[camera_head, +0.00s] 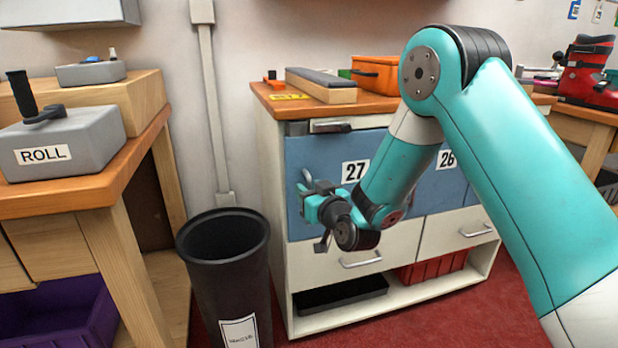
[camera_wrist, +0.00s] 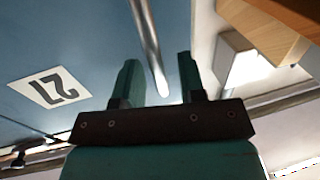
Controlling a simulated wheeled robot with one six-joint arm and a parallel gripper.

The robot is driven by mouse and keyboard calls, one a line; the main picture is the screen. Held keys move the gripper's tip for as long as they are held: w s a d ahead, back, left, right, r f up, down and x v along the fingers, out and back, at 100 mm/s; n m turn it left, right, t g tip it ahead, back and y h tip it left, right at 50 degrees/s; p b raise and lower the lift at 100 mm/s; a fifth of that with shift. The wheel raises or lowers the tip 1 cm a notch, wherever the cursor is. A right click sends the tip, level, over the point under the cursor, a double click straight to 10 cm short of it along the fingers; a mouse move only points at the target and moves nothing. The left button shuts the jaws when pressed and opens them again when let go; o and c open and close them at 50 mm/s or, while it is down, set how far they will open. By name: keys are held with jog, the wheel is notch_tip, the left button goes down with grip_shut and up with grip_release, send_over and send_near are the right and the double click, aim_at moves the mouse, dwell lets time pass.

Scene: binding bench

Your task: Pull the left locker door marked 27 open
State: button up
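The blue left locker door (camera_head: 318,155) marked 27 is closed in the cabinet front. Its number label (camera_wrist: 50,87) shows at the left of the wrist view, turned. My gripper (camera_head: 308,198) is in front of the door's left part. In the wrist view my gripper (camera_wrist: 157,68) is open, its two teal fingers apart. A metal bar handle (camera_wrist: 149,40) runs into the gap between the fingers, with space visible on both sides. In the head view, the handle is largely hidden by my gripper.
A black bin (camera_head: 225,275) stands left of the cabinet, close to my gripper. The door marked 26 (camera_head: 447,185) is partly behind my arm. A drawer (camera_head: 345,250) with a metal pull lies below. A wooden bench (camera_head: 100,190) stands at the left.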

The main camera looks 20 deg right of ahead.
jog(key=shift+w, duration=0.3)
grip_shut()
jog(key=shift+s+f+b, duration=0.1)
jog(key=shift+b, duration=0.25)
